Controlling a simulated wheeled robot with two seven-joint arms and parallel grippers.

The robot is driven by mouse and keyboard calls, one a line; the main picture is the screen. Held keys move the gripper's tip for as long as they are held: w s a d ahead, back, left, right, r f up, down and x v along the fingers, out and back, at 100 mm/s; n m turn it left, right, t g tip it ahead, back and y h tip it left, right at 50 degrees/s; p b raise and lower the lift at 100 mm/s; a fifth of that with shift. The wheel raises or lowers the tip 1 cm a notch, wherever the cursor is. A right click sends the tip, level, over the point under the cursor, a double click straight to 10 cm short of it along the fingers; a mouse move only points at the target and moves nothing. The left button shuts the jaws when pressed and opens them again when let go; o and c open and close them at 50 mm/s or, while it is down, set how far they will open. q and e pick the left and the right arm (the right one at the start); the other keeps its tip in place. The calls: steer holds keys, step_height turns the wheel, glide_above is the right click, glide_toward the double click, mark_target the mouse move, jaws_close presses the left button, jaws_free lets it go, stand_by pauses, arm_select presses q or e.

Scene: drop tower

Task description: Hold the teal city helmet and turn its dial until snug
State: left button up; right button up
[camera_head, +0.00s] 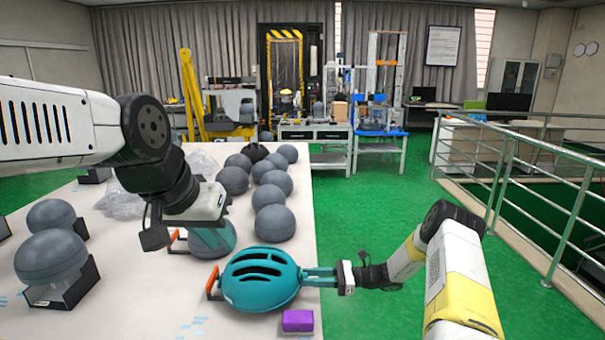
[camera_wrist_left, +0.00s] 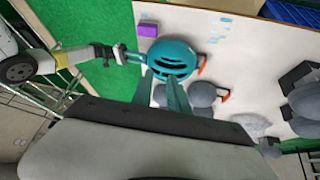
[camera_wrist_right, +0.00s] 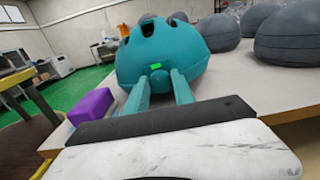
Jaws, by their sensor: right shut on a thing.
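The teal helmet (camera_head: 262,280) with dark vent slots rests on the white table near its right edge. It also shows in the left wrist view (camera_wrist_left: 175,58) and the right wrist view (camera_wrist_right: 165,48). A teal knob, apparently its dial (camera_wrist_right: 159,82), sticks out below a small green mark. My right gripper (camera_head: 312,276) reaches in from the right and is shut on this dial, one finger on each side. My left gripper (camera_wrist_left: 162,88) is above the table, behind and left of the helmet in the head view. Its fingers look apart and empty, pointing toward the helmet without visible contact.
A purple block (camera_head: 298,320) lies beside the helmet at the table's edge. Several grey domes (camera_head: 274,222) stand behind. An orange bar (camera_head: 213,282) is at the helmet's left. A clear plastic bag (camera_head: 122,200) lies farther left. Railings (camera_head: 555,205) run along the right.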

arm_select(q)
steer(key=w+f+m+g+y, duration=0.1)
steer(key=w+f+m, duration=0.1)
steer(key=w+m, duration=0.35)
steer(key=w+f+m+g, duration=0.2)
steer(key=w+f+m, duration=0.1)
steer(key=w, duration=0.6)
steer(key=w+f+m+g+y, duration=0.15)
steer(key=w+m, duration=0.25)
steer(key=w, duration=0.4)
steer(key=shift+w+a+f+m+g, duration=0.1)
steer(key=shift+w+f+m, duration=0.75)
steer(key=shift+f, duration=1.55)
steer(key=shift+w+a+f+m+g, duration=0.15)
steer(key=shift+w+f+m, duration=0.6)
steer(key=shift+f, duration=1.6)
steer(key=shift+w+d+f+m+g, duration=0.1)
steer(key=shift+w+f+m, duration=0.35)
steer(key=shift+w+f, duration=1.35)
steer(key=shift+s+f, duration=0.3)
steer(key=shift+f, duration=0.3)
steer(key=shift+s+f, duration=0.3)
steer(key=shift+f, duration=0.25)
